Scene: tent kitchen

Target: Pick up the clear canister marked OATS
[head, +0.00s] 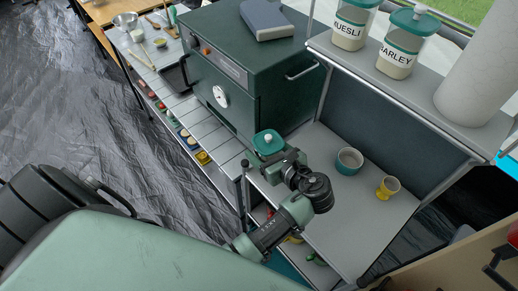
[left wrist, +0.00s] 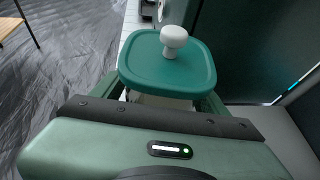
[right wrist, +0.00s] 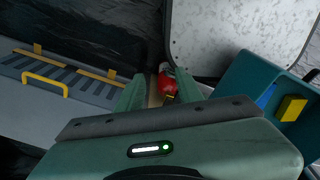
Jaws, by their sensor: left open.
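A clear canister with a teal lid and a white knob (head: 266,139) stands on the counter in front of the dark green oven. In the left wrist view the lid (left wrist: 168,62) is close in front of me, and a pale strip of the body shows below it. Its label is hidden, so I cannot read OATS. My left gripper (head: 273,160) is open, with its fingers on either side of the canister below the lid. I cannot tell if they touch it. My right gripper (right wrist: 160,92) shows a gap between its fingers, away from the canister.
Canisters marked MUESLI (head: 352,24) and BARLEY (head: 404,45) stand on the upper shelf. A teal bowl (head: 348,161) and a yellow cup (head: 388,187) sit on the lower counter. In the right wrist view, a red object (right wrist: 167,84) lies beyond the fingers, near a teal box (right wrist: 246,82).

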